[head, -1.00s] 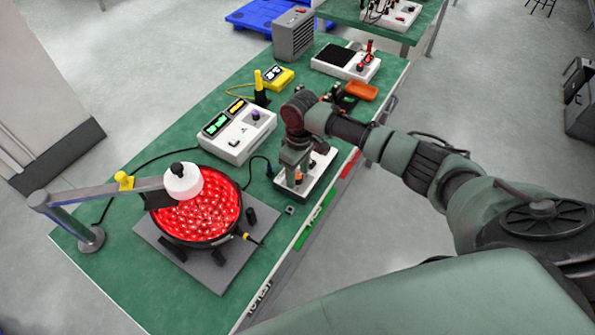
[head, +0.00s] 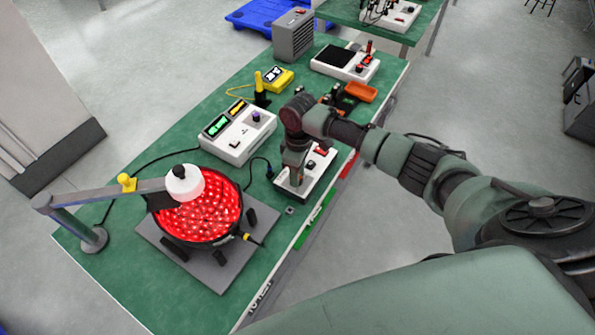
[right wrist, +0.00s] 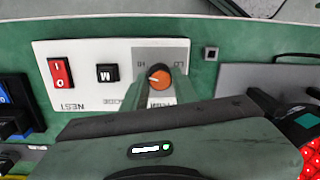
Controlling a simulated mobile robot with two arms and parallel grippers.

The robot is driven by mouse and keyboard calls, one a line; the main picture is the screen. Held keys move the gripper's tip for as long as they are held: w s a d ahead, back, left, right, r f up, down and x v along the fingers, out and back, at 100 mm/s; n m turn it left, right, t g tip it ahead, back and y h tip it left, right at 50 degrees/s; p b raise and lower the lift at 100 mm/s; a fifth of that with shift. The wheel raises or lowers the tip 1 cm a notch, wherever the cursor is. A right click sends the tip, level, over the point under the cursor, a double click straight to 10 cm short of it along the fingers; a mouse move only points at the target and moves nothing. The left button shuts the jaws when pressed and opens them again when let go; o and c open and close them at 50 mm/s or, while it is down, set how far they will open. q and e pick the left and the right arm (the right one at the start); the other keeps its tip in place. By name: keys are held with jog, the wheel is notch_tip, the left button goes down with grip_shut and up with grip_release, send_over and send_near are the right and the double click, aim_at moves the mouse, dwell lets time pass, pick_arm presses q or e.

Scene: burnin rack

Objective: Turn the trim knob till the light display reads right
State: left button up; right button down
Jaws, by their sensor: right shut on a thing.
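The orange trim knob (right wrist: 159,76) sits on a white panel in the right wrist view, with lettering around it. My right gripper (right wrist: 158,84) is shut on the knob, one finger on each side. In the head view my right gripper (head: 295,178) points down at the white control box (head: 318,177), and hides the knob there. A white meter box (head: 237,134) has a lit green display (head: 218,125) and a smaller amber one; their readings are too small to tell. A round light panel (head: 200,212) glows red. My left gripper is not in view.
A lamp arm with a white head (head: 185,184) reaches over the red light. A yellow meter (head: 278,78), an orange tray (head: 360,91) and another white device (head: 345,62) stand farther back. A red rocker switch (right wrist: 60,72) is beside the knob panel.

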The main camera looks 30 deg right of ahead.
jog(key=shift+r+n+p, duration=0.1)
jog(key=shift+n+p, duration=0.35)
jog(key=shift+n, duration=1.55)
jog(key=shift+w, duration=0.1)
jog(key=c, duration=1.1)
grip_release()
jog(key=shift+w+r+b, duration=0.1)
jog(key=shift+r+b, duration=0.55)
jog(key=shift+r, duration=3.2)
